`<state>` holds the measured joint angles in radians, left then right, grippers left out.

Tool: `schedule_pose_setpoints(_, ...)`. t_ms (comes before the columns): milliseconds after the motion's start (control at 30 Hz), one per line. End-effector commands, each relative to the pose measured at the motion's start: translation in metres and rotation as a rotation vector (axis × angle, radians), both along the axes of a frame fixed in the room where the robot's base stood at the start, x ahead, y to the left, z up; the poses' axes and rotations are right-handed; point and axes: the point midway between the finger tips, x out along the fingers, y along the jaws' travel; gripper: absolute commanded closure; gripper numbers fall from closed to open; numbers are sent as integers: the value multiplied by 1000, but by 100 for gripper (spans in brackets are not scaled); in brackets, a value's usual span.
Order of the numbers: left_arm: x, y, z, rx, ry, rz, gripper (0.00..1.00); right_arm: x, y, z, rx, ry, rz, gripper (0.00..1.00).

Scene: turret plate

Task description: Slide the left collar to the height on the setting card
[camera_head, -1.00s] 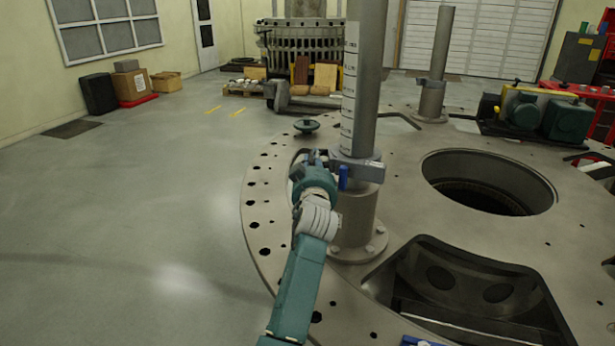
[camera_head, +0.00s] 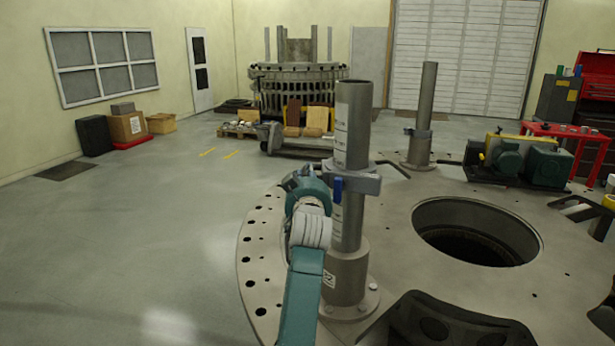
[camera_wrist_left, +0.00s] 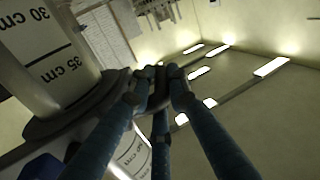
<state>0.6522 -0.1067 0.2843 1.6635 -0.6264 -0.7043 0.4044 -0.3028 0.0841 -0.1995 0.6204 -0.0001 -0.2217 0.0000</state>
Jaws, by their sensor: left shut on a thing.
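The left post (camera_head: 351,125) is a grey tube with a white scale strip, standing in a flanged base (camera_head: 347,275). The left collar (camera_head: 358,180) is a grey clamp around it, well above the base, with a blue lever (camera_head: 338,188) on its front. My left gripper (camera_head: 308,175) is at the collar's left side. In the left wrist view its fingers (camera_wrist_left: 158,84) are closed on the collar's dark lug. There the collar (camera_wrist_left: 88,105) lies close to the "35 cm" mark; "30 cm" shows farther off. My right gripper is out of view. No readable setting card shows.
A second post (camera_head: 423,110) with its own collar stands behind right. The round plate (camera_head: 395,265) has a large hole (camera_head: 475,232) and a dark opening in front. Green motors (camera_head: 525,160) sit at the right. Floor to the left is clear.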

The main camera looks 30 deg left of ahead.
Motion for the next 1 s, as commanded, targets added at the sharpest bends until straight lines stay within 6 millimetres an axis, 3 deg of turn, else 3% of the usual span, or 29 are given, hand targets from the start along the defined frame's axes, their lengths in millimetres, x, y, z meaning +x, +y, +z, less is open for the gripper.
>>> schedule_pose_setpoints(100, -1, 2, 7, 4, -14, 3, 100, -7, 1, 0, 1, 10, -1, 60)
schedule_pose_setpoints(133, -1, 2, 7, 4, -14, 3, 82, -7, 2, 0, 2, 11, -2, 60)
schedule_pose_setpoints(200, -1, 2, 7, 3, -13, 3, 68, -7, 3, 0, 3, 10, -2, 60)
schedule_pose_setpoints(233, -1, 2, 6, 3, -12, 2, 67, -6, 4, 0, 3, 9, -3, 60)
schedule_pose_setpoints(567, -3, -2, 2, 0, -5, 0, 67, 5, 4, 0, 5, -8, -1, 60)
schedule_pose_setpoints(1000, -56, -33, 1, -2, -7, 1, 67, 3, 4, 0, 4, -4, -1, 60)
